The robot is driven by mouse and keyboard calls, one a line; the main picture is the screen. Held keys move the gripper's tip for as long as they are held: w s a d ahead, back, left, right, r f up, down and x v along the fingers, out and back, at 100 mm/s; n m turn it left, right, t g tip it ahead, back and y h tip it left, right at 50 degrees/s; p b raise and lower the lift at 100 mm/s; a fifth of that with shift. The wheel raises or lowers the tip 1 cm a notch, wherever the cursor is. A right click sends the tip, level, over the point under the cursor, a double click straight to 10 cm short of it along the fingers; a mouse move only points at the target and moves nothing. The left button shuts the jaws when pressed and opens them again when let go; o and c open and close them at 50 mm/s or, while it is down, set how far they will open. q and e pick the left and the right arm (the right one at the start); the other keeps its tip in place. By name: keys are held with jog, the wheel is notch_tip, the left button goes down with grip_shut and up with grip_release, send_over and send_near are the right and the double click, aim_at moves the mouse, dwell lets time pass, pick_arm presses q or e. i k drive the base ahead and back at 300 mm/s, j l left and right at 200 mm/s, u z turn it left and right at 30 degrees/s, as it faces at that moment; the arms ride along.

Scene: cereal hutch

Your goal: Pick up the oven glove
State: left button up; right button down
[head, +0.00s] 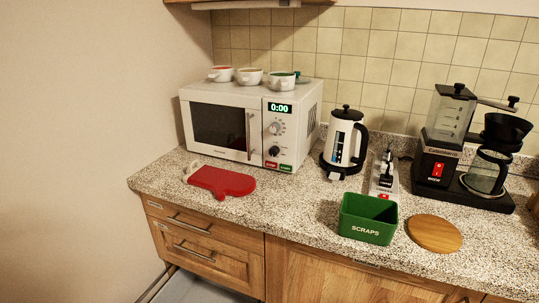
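A red oven glove (222,181) with a pale cuff at its left end lies flat on the speckled countertop (300,205). It is in front of the microwave, near the counter's front left edge. Neither of my grippers shows in the head view, and nothing is touching the glove.
A white microwave (225,122) stands behind the glove, with several bowls on top. To the right are a kettle (344,142), a green scraps bin (367,218), a round wooden board (434,233) and a black coffee maker (440,140). Counter between glove and bin is clear.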

aim_at(222, 183)
jog(key=k+l+u, duration=0.15)
jog(key=u, duration=0.25)
jog(key=k+l+u, duration=0.15)
jog(key=u, duration=0.3)
jog(key=k+l+u, duration=0.2)
jog(key=u, duration=0.2)
